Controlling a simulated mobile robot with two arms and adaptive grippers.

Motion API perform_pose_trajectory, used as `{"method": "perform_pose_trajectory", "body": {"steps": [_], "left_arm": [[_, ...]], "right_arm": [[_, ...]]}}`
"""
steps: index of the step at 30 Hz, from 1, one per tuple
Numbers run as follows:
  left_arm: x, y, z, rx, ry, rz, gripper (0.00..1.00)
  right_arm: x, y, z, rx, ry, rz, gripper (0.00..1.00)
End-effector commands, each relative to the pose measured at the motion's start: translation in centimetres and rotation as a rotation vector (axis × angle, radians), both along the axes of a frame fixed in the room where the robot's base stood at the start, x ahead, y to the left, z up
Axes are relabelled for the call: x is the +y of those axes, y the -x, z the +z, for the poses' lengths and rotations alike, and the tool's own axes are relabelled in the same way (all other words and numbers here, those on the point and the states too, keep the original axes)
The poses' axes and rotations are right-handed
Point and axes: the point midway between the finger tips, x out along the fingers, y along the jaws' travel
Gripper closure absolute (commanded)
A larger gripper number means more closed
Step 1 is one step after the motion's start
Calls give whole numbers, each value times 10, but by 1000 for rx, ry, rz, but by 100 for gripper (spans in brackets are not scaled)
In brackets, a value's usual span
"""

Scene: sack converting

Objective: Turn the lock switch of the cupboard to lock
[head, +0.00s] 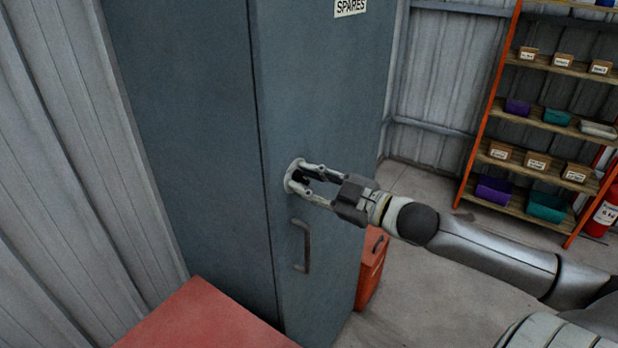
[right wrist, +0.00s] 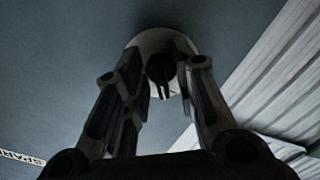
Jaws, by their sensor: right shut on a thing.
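The cupboard (head: 310,110) is a tall blue-grey cabinet with a "SPARES" label at the top of its door. The lock switch (head: 302,177) is a dark knob on a round pale plate (head: 290,174), above the door handle (head: 304,248). My right gripper (head: 308,182) reaches in from the right, its fingertips at the plate on either side of the switch. It is shut on the switch. In the right wrist view, the switch (right wrist: 160,72) shows between the two fingers, with the pale plate behind. Which way the switch is turned is hard to tell. My left gripper is not in view.
A red surface (head: 205,318) is at the lower left in front of the cupboard. An orange-red container (head: 371,265) stands on the floor beside it. A shelf rack (head: 545,125) with bins and a fire extinguisher (head: 604,213) are at the right. The floor between is clear.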

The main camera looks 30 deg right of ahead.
Motion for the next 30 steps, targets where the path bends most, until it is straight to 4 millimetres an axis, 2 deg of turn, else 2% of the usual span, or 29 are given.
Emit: {"method": "perform_pose_trajectory", "body": {"steps": [12,28,29,30], "left_arm": [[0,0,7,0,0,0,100],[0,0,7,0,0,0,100],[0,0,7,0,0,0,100],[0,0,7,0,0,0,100]], "right_arm": [[0,0,1,-67,162,0,98],[0,0,0,-75,181,0,98],[0,0,0,-75,181,0,72],[0,0,0,-75,180,0,70]]}}
